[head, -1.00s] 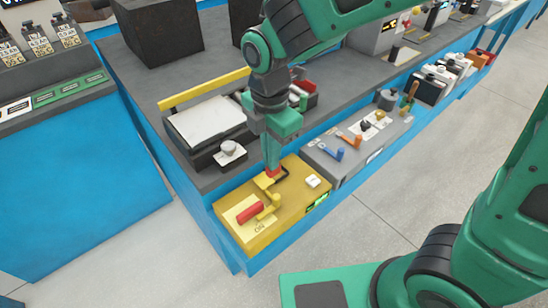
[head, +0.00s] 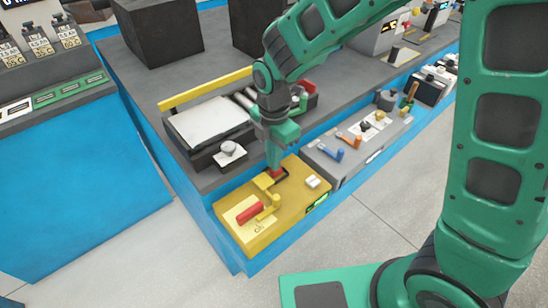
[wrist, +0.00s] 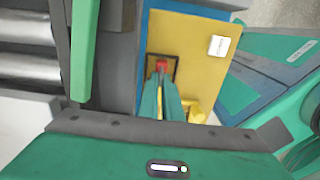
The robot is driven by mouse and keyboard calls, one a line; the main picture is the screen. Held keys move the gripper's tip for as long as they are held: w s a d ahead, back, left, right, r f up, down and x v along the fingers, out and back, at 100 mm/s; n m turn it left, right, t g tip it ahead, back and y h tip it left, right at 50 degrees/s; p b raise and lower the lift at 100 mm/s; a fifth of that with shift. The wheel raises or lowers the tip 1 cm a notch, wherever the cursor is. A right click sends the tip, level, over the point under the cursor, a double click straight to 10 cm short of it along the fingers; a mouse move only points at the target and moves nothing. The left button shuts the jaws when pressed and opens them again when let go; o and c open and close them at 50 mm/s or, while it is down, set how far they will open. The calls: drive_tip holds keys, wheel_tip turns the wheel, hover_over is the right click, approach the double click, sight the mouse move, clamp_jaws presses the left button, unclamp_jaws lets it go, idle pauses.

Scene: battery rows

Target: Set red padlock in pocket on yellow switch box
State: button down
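The yellow switch box (head: 290,212) sits at the near end of the bench, with a red-gripped lever (head: 249,213) on its top. A dark-rimmed pocket (wrist: 176,66) is on the box's top, towards the bench. My gripper (head: 275,165) points down over this pocket, its fingers close together on the red padlock (head: 277,174). In the wrist view the padlock (wrist: 162,66) shows at the fingertips, within the outline of the dark rim. The fingers hide most of the padlock, and I cannot tell whether it touches the pocket floor.
A grey box with blue and orange levers (head: 355,145) stands just right of the yellow box. A roller unit with a white plate (head: 208,120) lies behind it on the bench. A small white block (head: 313,182) sits on the yellow box's top.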

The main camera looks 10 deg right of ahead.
drive_tip(key=c, duration=1.9)
unclamp_jaws()
drive_tip(key=shift+c, duration=0.2)
wheel_tip(320, 180, up, 12)
drive_tip(key=shift+w+r, duration=0.1)
